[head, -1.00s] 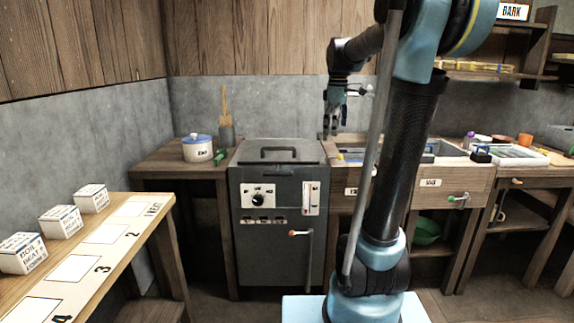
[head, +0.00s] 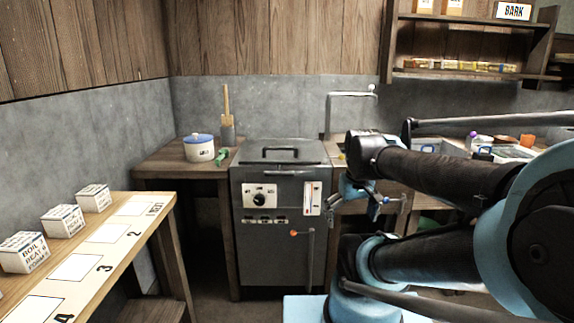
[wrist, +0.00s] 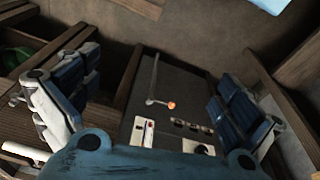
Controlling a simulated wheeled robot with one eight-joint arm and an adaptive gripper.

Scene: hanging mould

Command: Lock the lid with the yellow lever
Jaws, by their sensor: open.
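The grey metal cabinet (head: 270,190) has a dark lid (head: 305,155) with a bar handle on top, and the lid lies flat. I see no plainly yellow lever. A tiny yellow spot (head: 341,155) sits on the worktop edge beside the cabinet, too small to name. My gripper (head: 355,208) is open and empty, right of the cabinet's front. In the wrist view its fingers are spread, with the cabinet front between them, apart from it.
A white pot with a blue lid (head: 199,148) and a green object (head: 222,156) are on the wooden table at left. Labelled boxes (head: 63,221) stand on the near-left bench. My arm hides much of the right-hand counters. The floor before the cabinet looks clear.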

